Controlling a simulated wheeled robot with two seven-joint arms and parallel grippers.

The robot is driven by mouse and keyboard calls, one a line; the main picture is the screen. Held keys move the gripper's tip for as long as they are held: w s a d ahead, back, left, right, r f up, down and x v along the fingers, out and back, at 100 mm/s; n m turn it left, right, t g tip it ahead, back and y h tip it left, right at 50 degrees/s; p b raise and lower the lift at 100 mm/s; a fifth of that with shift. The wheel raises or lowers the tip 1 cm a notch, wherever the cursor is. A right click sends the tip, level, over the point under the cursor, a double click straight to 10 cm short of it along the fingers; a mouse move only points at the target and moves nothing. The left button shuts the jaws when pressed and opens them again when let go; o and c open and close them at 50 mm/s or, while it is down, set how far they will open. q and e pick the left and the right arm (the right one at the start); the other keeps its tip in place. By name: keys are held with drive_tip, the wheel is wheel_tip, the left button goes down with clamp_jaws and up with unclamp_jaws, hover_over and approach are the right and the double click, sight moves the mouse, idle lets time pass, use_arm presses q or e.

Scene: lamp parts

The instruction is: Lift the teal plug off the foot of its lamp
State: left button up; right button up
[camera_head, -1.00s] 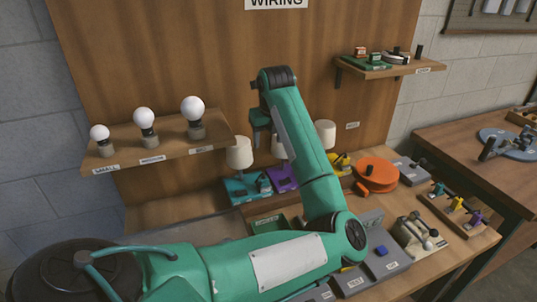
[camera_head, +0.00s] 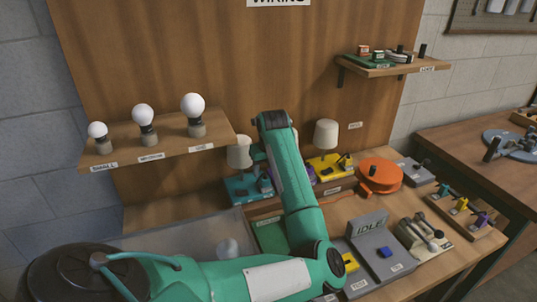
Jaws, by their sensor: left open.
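The teal lamp stands on the bench at the back, with a white shade (camera_head: 238,153) and a teal foot (camera_head: 241,192). A small teal plug (camera_head: 265,185) sits at the right end of that foot, close beside my forearm. My left gripper (camera_head: 261,157) is open and hangs above the right end of the foot, right of the shade. My arm partly hides it, and I cannot tell whether its fingers touch the plug. My right gripper is not in view.
The yellow lamp (camera_head: 325,165) stands right of my arm; the purple lamp is mostly hidden behind it. An orange reel (camera_head: 380,175), a grey box marked IDLE (camera_head: 370,240) and a rack (camera_head: 462,212) stand further right. A shelf (camera_head: 160,145) with bulbs is at left.

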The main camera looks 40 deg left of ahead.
sight(266, 176)
use_arm(q)
drive_tip(key=x, duration=0.3)
drive_tip(key=shift+a+f+p, duration=0.1)
drive_tip(key=shift+f+p, duration=0.15)
drive_tip(key=shift+p, duration=0.05)
drive_tip(key=shift+f, duration=0.4)
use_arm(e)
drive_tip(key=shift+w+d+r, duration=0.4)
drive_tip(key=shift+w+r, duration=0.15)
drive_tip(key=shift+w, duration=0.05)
use_arm(q)
clamp_jaws()
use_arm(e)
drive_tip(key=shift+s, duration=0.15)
use_arm(q)
drive_tip(key=shift+r, duration=0.15)
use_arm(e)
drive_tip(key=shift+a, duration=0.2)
use_arm(q)
drive_tip(key=shift+r+p, duration=0.3)
drive_tip(key=shift+r, duration=0.3)
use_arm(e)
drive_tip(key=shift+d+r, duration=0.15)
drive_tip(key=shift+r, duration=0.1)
